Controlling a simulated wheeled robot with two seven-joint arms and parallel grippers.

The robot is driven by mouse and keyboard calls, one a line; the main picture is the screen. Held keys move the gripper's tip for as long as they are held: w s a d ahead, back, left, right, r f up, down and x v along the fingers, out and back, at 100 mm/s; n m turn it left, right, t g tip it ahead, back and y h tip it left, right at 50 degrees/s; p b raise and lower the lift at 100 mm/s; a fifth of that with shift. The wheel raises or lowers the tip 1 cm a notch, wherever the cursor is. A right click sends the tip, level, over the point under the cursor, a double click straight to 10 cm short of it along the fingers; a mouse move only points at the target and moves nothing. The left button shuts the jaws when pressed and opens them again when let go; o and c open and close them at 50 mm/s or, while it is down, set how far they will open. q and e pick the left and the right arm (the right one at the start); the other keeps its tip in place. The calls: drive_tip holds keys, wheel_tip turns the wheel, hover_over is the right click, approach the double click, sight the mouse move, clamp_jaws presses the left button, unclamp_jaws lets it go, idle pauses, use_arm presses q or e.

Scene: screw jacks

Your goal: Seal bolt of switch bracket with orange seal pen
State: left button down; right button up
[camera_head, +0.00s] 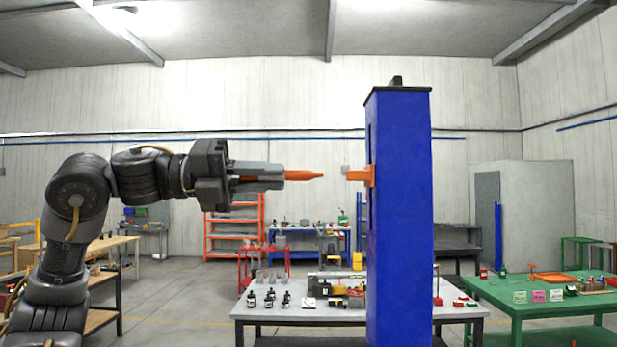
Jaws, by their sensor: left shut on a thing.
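My left gripper (262,177) reaches in from the left and is shut on an orange seal pen (303,175). The pen lies level, its narrow tip pointing right. A tall blue column (401,220) with a dark top plate stands right of centre. An orange bracket (361,176) sticks out from the column's left side, at about the pen's height. A gap shows between the pen tip and the bracket. I cannot make out the bolt on the bracket. My right gripper is not in view.
Behind the column, a grey table (262,312) holds black bottles (269,299) and small parts. A green table (540,296) with cards and an orange tray stands at the right. An orange shelf rack (222,235) stands farther back. The air around the pen is clear.

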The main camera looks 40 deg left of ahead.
sight(310, 178)
use_arm(q)
drive_tip(key=shift+s, duration=0.15)
drive_tip(key=shift+d, duration=0.1)
drive_tip(key=x, duration=0.4)
drive_tip(key=shift+w, duration=0.2)
drive_tip(key=shift+w+d, duration=0.15)
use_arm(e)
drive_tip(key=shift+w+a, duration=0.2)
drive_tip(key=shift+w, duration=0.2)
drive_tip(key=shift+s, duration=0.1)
use_arm(q)
drive_tip(key=shift+f, duration=0.1)
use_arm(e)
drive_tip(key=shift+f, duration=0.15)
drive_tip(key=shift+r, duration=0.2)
use_arm(q)
drive_tip(key=shift+d, duration=0.1)
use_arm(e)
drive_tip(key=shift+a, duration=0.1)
